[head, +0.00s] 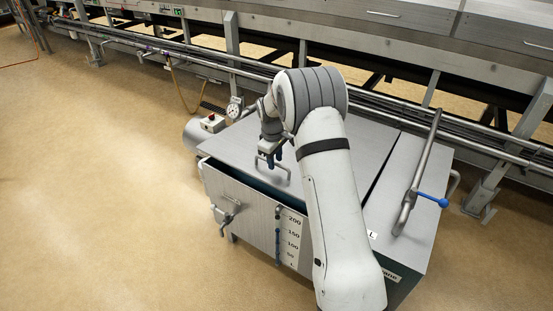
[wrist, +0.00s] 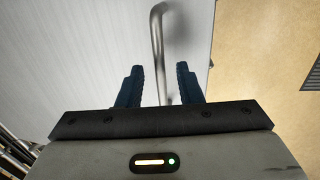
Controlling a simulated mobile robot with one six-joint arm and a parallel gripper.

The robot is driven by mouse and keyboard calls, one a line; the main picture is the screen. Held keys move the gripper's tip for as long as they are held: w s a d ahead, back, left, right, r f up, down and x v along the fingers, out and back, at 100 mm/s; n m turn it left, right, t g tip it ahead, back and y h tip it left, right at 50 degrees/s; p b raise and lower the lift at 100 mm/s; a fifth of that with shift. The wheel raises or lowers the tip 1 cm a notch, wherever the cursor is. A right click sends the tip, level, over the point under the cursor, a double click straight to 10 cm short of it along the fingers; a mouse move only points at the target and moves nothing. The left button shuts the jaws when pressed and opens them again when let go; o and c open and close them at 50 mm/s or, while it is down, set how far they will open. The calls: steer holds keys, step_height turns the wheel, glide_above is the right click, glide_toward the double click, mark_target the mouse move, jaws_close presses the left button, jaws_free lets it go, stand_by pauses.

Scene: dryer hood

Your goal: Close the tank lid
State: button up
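The grey tank lid (head: 238,143) lies over the left part of the metal tank (head: 250,208). Its front edge stands a little above the tank rim, with a dark gap below it. A bent metal bar handle (head: 283,170) is fixed near the lid's front edge; it also shows in the wrist view (wrist: 157,40). My gripper (head: 273,157) points down at the handle. In the wrist view its two dark blue fingers (wrist: 160,86) are apart, with the handle running between them. I cannot tell whether they touch it. My arm hides part of the lid and tank.
A bent pipe with a blue lever (head: 432,199) stands on the tank's right section. A gauge (head: 233,110) and a motor (head: 203,130) sit at the back left. Long pipes (head: 400,107) and metal framing run behind. The floor (head: 90,190) to the left is clear.

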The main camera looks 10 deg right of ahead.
jaws_close()
stand_by(0.4)
